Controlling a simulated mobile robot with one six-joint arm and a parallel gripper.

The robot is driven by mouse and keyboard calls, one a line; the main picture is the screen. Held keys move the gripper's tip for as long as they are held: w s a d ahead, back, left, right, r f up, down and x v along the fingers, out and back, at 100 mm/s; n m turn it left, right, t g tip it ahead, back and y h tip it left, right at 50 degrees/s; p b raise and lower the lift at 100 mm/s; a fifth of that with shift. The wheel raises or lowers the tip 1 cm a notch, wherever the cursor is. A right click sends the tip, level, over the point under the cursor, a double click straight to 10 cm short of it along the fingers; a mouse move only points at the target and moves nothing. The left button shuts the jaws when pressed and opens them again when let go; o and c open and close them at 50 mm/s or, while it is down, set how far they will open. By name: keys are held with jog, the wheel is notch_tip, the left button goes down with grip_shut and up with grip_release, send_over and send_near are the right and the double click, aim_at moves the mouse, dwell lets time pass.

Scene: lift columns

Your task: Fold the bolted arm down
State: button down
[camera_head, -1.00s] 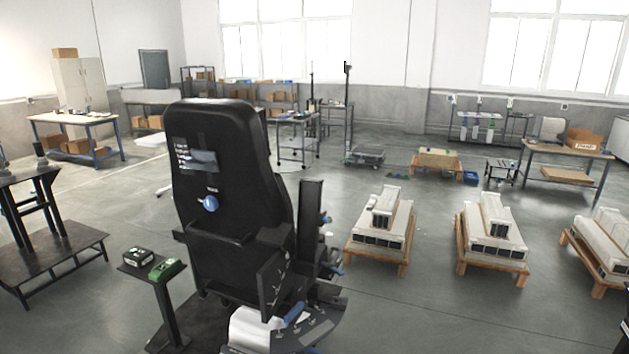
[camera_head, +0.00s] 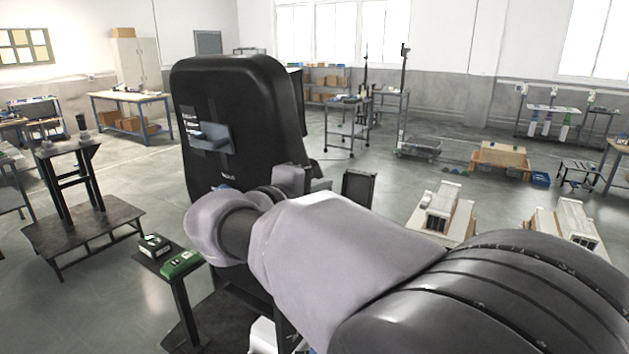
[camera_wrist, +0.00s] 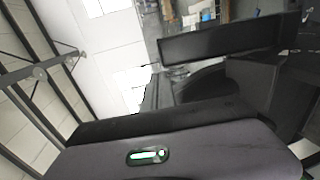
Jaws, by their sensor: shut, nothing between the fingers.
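The black lift column (camera_head: 235,110) has a tall rounded back and stands left of centre in the head view. A dark upright panel (camera_head: 358,187) at its right side looks like the bolted arm, standing up. In the wrist view a long black bar (camera_wrist: 225,40) lies across the upper right; it may be this same arm. My gripper (camera_wrist: 160,140) shows in the wrist view as a grey body with a green light; its fingertips cannot be made out. It is shut and empty. In the head view my arm hides the column's lower front and the bolts.
A small stand with a green device (camera_head: 180,264) is close at the column's left. A dark metal stand (camera_head: 85,225) is farther left. Pallets with white columns (camera_head: 443,212) stand at right. Open floor lies behind, before the workbench (camera_head: 130,97).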

aim_at(358, 173)
jog(key=b+x, duration=0.1)
jog(key=x, duration=1.1)
jog(key=shift+s+d+b, duration=0.15)
jog(key=shift+d+b, duration=0.15)
jog(key=shift+b, duration=0.1)
jog(key=shift+w+d+f, duration=0.1)
jog(key=shift+w+d, duration=0.1)
